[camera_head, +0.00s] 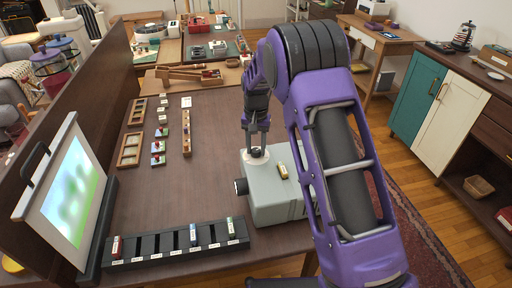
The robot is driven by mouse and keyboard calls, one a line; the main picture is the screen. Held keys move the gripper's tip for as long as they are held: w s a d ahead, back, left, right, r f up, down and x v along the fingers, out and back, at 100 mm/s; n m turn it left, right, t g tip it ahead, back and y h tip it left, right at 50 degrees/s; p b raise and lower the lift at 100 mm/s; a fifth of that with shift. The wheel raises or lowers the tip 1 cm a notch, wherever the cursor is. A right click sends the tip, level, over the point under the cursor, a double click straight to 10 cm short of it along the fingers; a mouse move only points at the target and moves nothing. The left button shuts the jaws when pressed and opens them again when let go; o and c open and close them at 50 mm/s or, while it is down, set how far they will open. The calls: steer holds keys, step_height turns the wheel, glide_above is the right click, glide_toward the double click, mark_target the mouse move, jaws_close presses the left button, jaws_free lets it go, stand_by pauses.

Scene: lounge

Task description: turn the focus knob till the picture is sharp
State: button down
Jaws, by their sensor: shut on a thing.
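The projector (280,211) is a pale grey-green box on the table, with a dark round lens (240,187) on its left side. A dark focus knob (256,153) stands on a pale round plate on its top. My gripper (257,146) points down at the knob and is shut on it; the fingers partly hide it. The screen (50,205) stands upright at the table's left. The picture (73,189) on it is blurred, with soft green, white and bluish patches.
A small yellowish block (283,171) lies on the projector beside the knob. A black slotted rack (178,245) with several coloured slides stands in front. Wooden trays (131,149) and small pieces lie farther back. A tall brown panel (85,110) borders the left.

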mark_target(256, 150)
steer(key=shift+c, duration=2.2)
jaws_free()
step_height(256, 150, up, 18)
steer(key=p, duration=0.1)
steer(key=shift+f, duration=0.25)
